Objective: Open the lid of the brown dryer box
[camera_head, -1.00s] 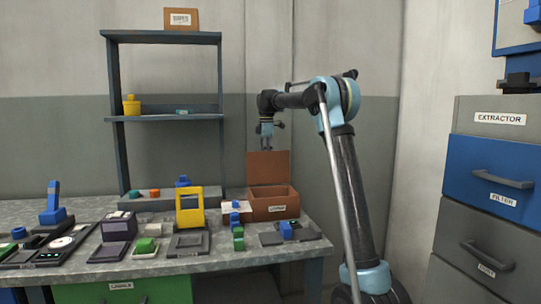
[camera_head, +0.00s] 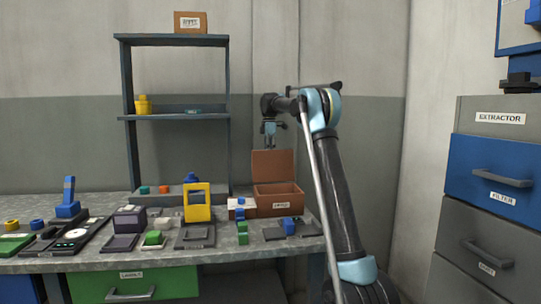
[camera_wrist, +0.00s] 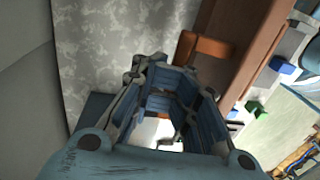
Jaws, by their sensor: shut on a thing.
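The brown dryer box (camera_head: 279,203) stands at the right end of the bench with its front label showing. Its brown lid (camera_head: 272,166) stands upright at the back, so the box is open at the top. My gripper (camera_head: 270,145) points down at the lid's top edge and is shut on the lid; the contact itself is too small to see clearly. In the wrist view the blue-grey gripper fingers (camera_wrist: 172,95) are in front, beside a long brown panel (camera_wrist: 245,45) and an orange-brown piece (camera_wrist: 205,47).
A yellow frame device (camera_head: 197,202), green and blue blocks and dark trays crowd the bench left of the box. A metal shelf (camera_head: 172,117) stands behind, with a small labelled brown box (camera_head: 190,22) on top. Drawers (camera_head: 490,170) stand at the right.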

